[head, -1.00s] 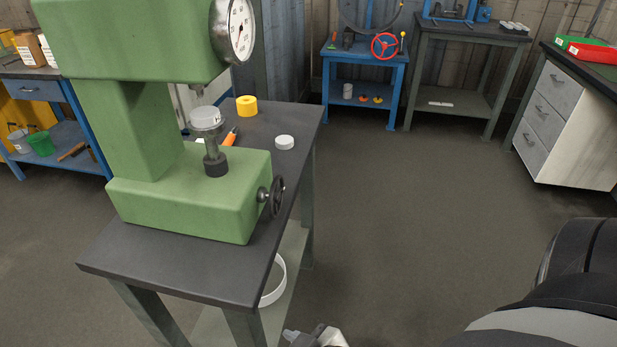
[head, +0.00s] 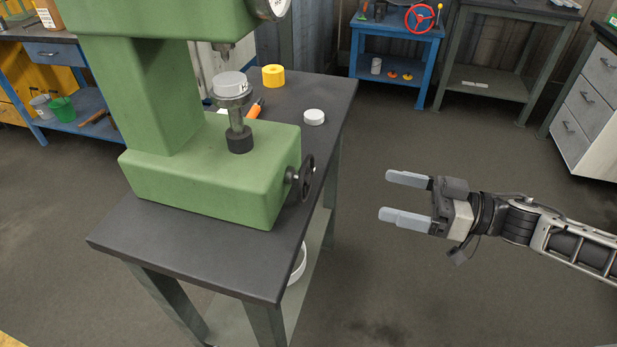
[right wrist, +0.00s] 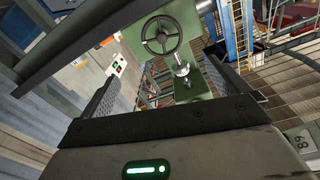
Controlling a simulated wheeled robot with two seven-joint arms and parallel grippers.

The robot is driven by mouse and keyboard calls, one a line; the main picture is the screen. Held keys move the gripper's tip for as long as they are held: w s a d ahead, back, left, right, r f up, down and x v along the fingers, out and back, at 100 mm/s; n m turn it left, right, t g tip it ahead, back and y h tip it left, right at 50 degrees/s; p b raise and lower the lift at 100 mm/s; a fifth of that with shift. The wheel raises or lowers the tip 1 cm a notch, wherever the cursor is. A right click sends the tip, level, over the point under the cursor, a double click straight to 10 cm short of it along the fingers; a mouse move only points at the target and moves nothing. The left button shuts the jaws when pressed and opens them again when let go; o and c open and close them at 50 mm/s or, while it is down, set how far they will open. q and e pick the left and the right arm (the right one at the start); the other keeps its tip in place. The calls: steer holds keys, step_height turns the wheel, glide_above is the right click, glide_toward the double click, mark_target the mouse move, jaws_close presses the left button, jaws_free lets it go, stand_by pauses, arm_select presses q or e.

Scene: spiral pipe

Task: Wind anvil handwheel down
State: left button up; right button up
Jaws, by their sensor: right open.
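The green hardness tester (head: 170,110) stands on a dark-topped bench. The black anvil handwheel (head: 306,180) is on the right side of its base. A screw column (head: 239,128) rises from the base and carries the anvil with a pale round block (head: 230,84) on top, a little below the tester's upper head. My right gripper (head: 388,194) is open and empty, right of the handwheel and apart from it, fingers pointing left. In the right wrist view the handwheel (right wrist: 162,37) shows beyond and between the open fingers. My left gripper is not in view.
The bench top (head: 190,235) also holds a yellow ring (head: 273,76), a white disc (head: 314,117) and an orange-handled tool (head: 255,108). A white ring lies on the lower shelf. A blue cart (head: 395,60) stands behind. The floor right of the bench is clear.

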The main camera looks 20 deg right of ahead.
mark_target(309, 176)
steer(key=shift+g, duration=0.3)
steer(key=x, duration=1)
steer(key=p+x, duration=0.1)
steer(key=x, duration=0.4)
steer(key=shift+w+a+r, duration=0.15)
steer(key=shift+a+r, duration=0.2)
steer(key=shift+r, duration=0.05)
steer(key=c, duration=1)
